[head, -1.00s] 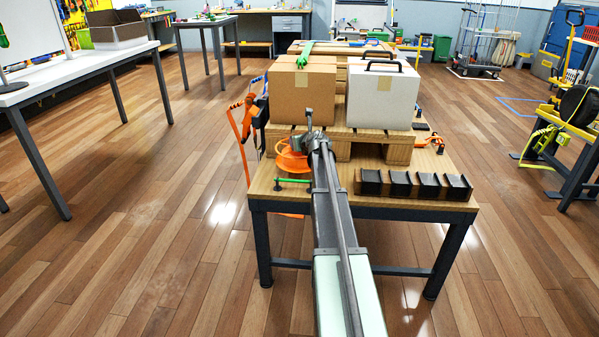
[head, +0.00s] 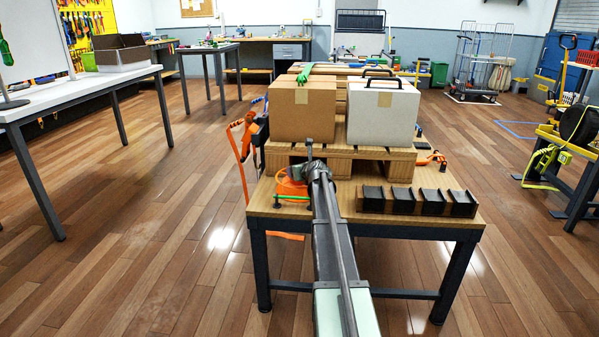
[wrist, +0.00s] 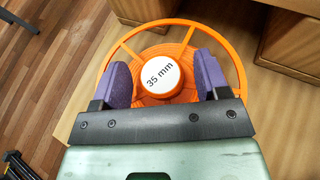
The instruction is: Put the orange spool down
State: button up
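The orange spool (wrist: 214,39) has a wide spoked rim and a central hub with a white cap marked "35 mm". In the wrist view my gripper (wrist: 161,72) has its two purple fingers on either side of the hub, apart from it, with orange showing in the gaps. In the head view the spool (head: 287,184) appears flat at the left front of the wooden table (head: 340,207), partly hidden by my gripper (head: 317,172). It looks to be on the tabletop, though its underside is hidden.
A green-ended rod (head: 292,198) is at the spool's front edge. A black slotted rack (head: 418,202) sits to the right. Orange straps (head: 241,150) hang off the left edge.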

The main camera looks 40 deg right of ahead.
jog(key=shift+r+p, duration=0.3)
jog(key=p+v, duration=0.4)
jog(key=v, duration=0.8)
jog(key=shift+a, duration=0.1)
